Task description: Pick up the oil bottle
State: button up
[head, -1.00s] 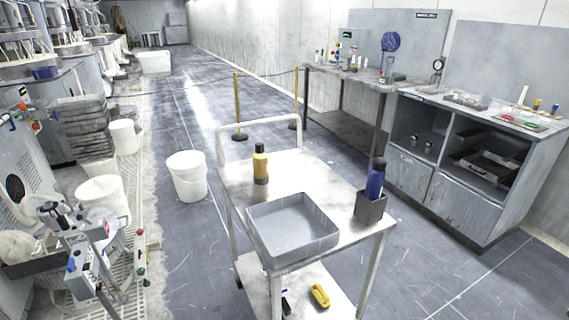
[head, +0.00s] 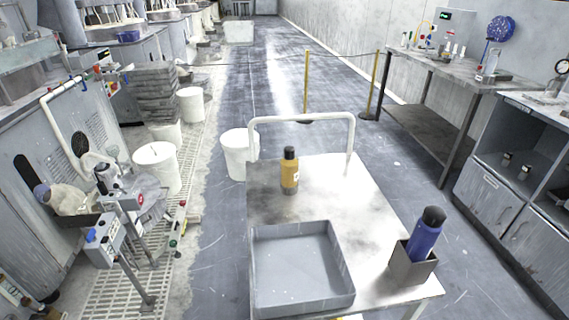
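An amber-yellow bottle (head: 290,176) with a black cap stands upright on the metal top of a cart, behind a grey tray. A blue bottle (head: 425,236) with a black cap stands tilted in a small grey holder (head: 401,268) at the cart's right edge. No readable label shows which of the two is the oil bottle. My gripper is not in view. Nothing touches the amber bottle.
The cart (head: 355,215) has a white handle rail (head: 300,118) at its far end. A shallow, empty grey tray (head: 345,290) takes up its near left part. White buckets (head: 238,154) stand left of it. A workbench (head: 430,75) and cabinet stand at right. Floor right of the cart is clear.

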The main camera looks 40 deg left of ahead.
aim_at(289, 162)
jog(key=u, duration=0.45)
jog(key=i, duration=0.55)
jog(key=u, duration=0.95)
jog(key=i, duration=0.3)
jog(key=u, duration=0.3)
